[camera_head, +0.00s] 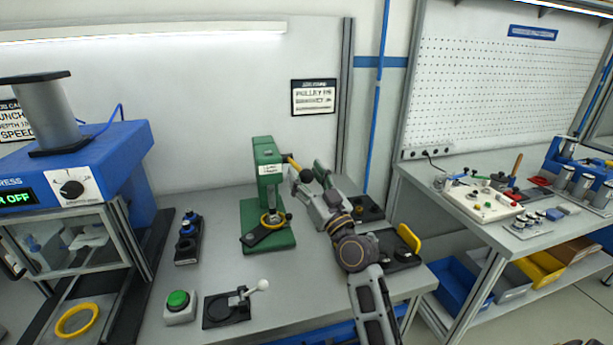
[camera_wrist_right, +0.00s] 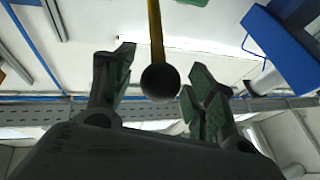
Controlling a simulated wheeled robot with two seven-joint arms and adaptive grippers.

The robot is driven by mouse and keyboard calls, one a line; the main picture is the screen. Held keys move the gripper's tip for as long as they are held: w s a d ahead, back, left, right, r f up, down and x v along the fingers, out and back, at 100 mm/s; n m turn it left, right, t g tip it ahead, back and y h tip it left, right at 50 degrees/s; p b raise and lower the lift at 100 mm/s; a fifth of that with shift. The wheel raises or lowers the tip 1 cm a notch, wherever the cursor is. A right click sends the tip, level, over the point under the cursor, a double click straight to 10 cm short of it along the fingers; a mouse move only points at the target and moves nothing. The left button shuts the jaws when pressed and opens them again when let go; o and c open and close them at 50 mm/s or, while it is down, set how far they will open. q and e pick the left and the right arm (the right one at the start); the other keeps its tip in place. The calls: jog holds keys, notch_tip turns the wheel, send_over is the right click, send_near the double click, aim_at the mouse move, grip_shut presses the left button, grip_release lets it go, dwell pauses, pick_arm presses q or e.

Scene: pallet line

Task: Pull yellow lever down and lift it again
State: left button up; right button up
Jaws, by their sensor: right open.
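The yellow lever (camera_head: 291,161) sticks out from the upper right side of a green press (camera_head: 268,190) and ends in a black ball knob (camera_head: 306,175). In the right wrist view the yellow lever (camera_wrist_right: 155,32) comes down from the top edge, and its black ball (camera_wrist_right: 160,81) hangs between the fingertips. My right gripper (camera_head: 314,180) is at the knob, with its fingers spread on either side. In the right wrist view, the right gripper (camera_wrist_right: 160,85) shows gaps between both fingers and the ball. My left gripper is not in view.
A green button box (camera_head: 179,307) and a white-knobbed lever on a black plate (camera_head: 227,309) stand at the bench front. A black fixture with a yellow handle (camera_head: 409,238) is right of my arm. A blue press (camera_head: 80,165) stands left.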

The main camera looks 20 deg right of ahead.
grip_shut()
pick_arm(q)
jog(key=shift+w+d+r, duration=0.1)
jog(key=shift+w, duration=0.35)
